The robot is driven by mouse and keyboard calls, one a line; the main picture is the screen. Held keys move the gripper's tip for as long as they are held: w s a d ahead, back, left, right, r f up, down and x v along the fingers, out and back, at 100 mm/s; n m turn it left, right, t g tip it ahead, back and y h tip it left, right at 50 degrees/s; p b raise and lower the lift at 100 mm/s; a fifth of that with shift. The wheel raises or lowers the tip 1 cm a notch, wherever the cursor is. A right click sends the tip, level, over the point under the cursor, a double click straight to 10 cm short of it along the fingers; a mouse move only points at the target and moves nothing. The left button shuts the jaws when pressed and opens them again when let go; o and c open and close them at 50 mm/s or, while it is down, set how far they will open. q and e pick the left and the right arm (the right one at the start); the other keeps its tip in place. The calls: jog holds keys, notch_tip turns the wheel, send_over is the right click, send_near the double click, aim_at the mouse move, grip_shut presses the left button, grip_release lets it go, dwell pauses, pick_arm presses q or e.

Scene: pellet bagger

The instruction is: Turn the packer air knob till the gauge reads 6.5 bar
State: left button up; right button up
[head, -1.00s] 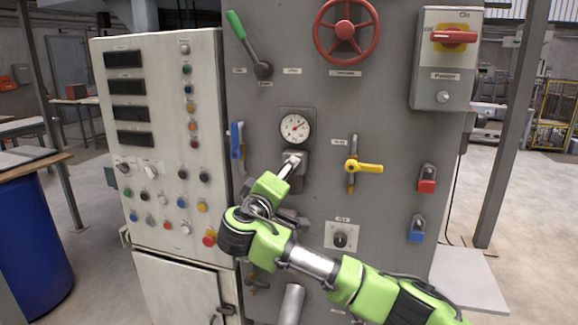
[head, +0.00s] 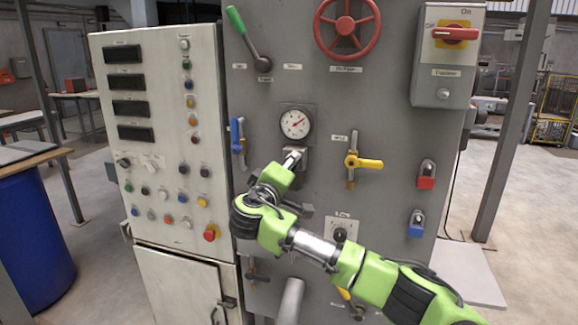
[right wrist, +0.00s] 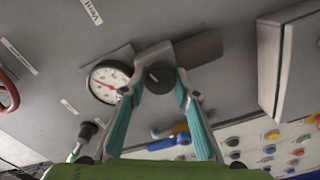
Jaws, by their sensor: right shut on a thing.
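The round white gauge (head: 295,123) is on the grey panel, its needle pointing to the upper right; the exact reading is too small to tell. It also shows in the right wrist view (right wrist: 108,82). The dark packer air knob (right wrist: 158,77) sits on a grey regulator body beside the gauge. My right gripper (right wrist: 160,72) is shut on the knob, with one teal finger on each side. In the head view my right gripper (head: 294,156) is just below the gauge and hides the knob. My left gripper is out of view.
A blue-handled valve (head: 237,136) is left of the gauge and a yellow-handled valve (head: 364,163) is right of it. A small black rotary knob (head: 340,234) is below, close to my right arm. The button cabinet (head: 218,120) stands at the left.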

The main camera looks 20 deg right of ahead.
jog(key=shift+n+p, duration=0.65)
jog(key=shift+n, duration=0.65)
jog(key=o, duration=1.1)
jog(key=shift+s+a, duration=0.1)
jog(key=v, duration=1.1)
jog(key=shift+s+a, duration=0.25)
jog(key=shift+s, duration=0.05)
